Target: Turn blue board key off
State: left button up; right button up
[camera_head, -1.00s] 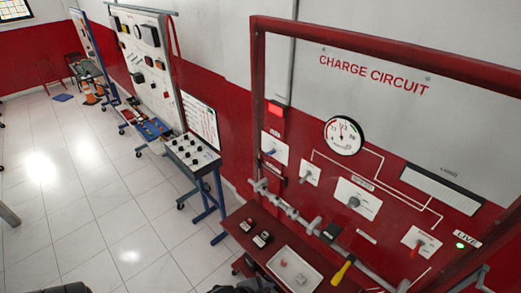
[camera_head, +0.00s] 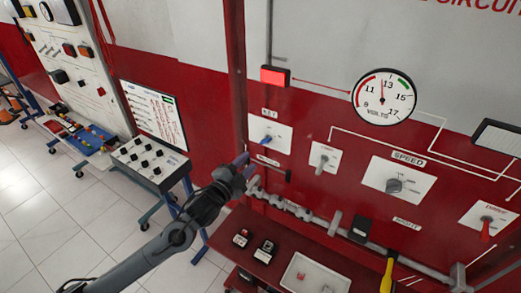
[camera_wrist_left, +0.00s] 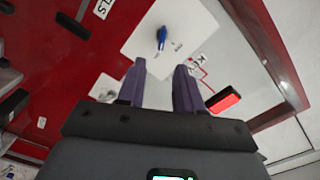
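The blue board key (camera_head: 267,139) sits on a white plate labelled KEY (camera_head: 284,134) on the red charge circuit board. In the left wrist view the blue key (camera_wrist_left: 162,38) shows on its white plate, beyond the fingertips. My left gripper (camera_head: 243,167) is below and left of the key in the head view. Its two purple fingers (camera_wrist_left: 160,80) are apart with nothing between them, and they do not touch the key. My right gripper is not in view.
A red lamp (camera_head: 275,76) above the key looks lit. A volts gauge (camera_head: 384,96), a grey switch (camera_head: 322,162) and a speed knob (camera_head: 394,185) are to the right. Below runs a metal bar (camera_head: 297,212) with fittings, above a red shelf with a white tray (camera_head: 298,264).

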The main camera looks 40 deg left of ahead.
aim_at(263, 144)
pick_arm(q)
jog(key=w, duration=0.3)
jog(key=w+a+p, duration=0.1)
jog(key=w, duration=0.6)
jog(key=shift+w+a+r, duration=0.1)
jog(key=shift+w+a, duration=0.1)
jog(key=shift+a, duration=0.15)
grip_shut()
